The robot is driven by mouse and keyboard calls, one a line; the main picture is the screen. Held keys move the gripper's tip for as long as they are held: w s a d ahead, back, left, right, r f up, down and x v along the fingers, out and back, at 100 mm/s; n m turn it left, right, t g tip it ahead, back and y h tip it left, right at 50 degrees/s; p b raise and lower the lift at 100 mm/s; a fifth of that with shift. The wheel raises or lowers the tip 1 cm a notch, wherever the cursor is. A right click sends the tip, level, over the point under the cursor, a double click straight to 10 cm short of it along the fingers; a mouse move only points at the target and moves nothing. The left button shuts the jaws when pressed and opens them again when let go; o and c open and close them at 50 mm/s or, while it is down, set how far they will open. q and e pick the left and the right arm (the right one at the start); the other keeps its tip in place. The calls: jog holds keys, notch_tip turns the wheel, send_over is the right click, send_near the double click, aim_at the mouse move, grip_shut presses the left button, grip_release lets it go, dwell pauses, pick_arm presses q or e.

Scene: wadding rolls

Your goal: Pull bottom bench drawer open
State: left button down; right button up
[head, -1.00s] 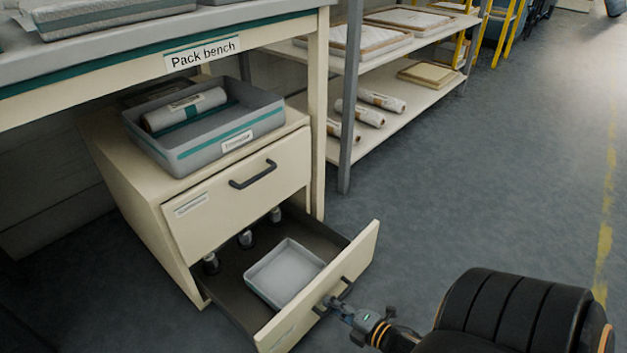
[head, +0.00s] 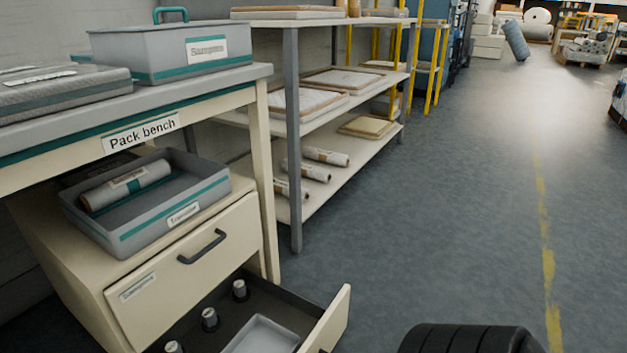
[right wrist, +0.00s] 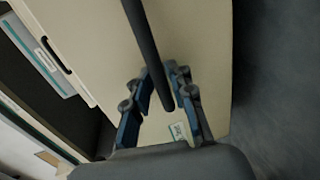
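The bottom drawer of the pack bench's cream cabinet stands open. Its front panel (head: 331,318) is pulled well out from the cabinet and is cut off by the lower edge of the head view. A pale tray (head: 262,335) and several small dark-based cylinders (head: 210,319) show inside. In the right wrist view, the dark bar handle (right wrist: 147,45) runs between the fingers of my right gripper (right wrist: 162,85), which are closed in on it in front of the cream panel (right wrist: 205,50). The head view shows neither gripper.
The closed upper drawer (head: 190,272) sits above, with a grey bin (head: 150,228) holding a roll on the cabinet top. A shelf rack (head: 296,140) stands behind. The floor (head: 430,230) to the right is clear. My own black part shows at the bottom edge.

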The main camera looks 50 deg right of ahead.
jog(key=v, duration=1.2)
dwell(0.4)
